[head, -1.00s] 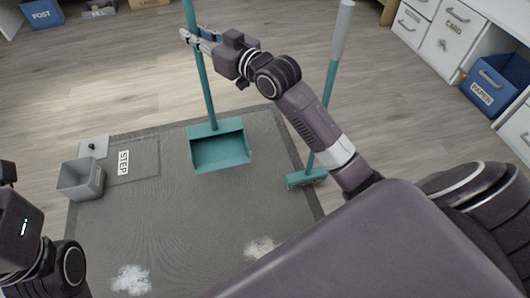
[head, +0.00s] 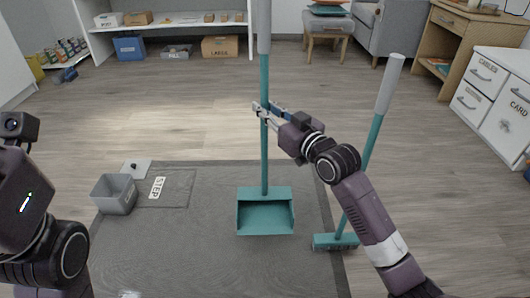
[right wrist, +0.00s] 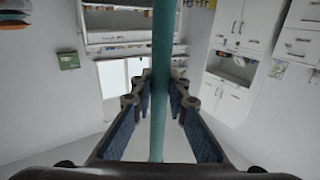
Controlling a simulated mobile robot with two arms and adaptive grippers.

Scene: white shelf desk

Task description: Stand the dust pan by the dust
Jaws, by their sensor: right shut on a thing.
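The teal dust pan (head: 265,214) has a long upright pole with a grey grip and is over the dark mat. Whether its pan touches the mat I cannot tell. My right gripper (head: 264,111) is shut on the pole; in the right wrist view the teal pole (right wrist: 161,70) runs between the two fingers. A bit of white dust (head: 131,294) shows at the bottom edge of the head view; the rest is cut off. My left arm shows at the left, but its fingers are out of view.
A teal broom (head: 336,241) leans to the right of the pan, behind my right arm. A grey bin (head: 114,196) and a STEP label (head: 157,187) are on the mat's left. The mat (head: 180,250) is clear between bin and pan. Shelves and cabinets stand farther back.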

